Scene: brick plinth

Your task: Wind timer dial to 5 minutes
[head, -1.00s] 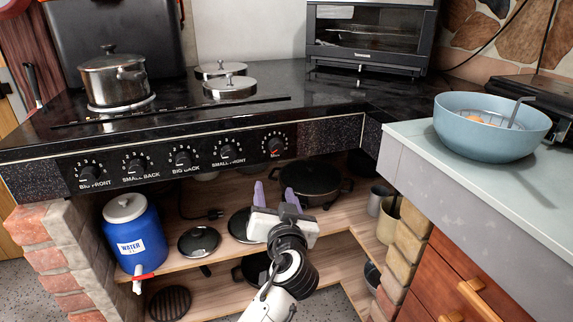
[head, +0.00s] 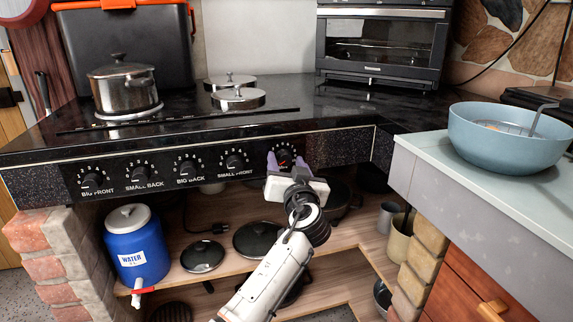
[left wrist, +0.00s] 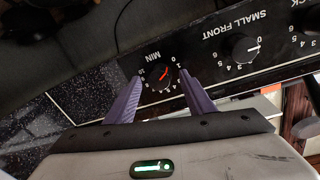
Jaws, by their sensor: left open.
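The timer dial (head: 284,156) is a round black knob with a red mark, at the right end of the black stove panel (head: 335,147). In the left wrist view the dial (left wrist: 158,79) shows upside down, with numbers around it and the label MIN. My left gripper (head: 286,161) is at the dial in the head view and partly covers it. In the left wrist view its purple fingers (left wrist: 160,90) are open, one to each side of the dial. I cannot tell whether they touch it. My right gripper is not in view.
The SMALL FRONT knob (head: 234,162) is beside the timer, with several more knobs further left. A steel pot (head: 124,88) stands on the stove. A blue water jug (head: 137,250) is on the shelf below. A blue bowl (head: 505,140) sits on the right counter.

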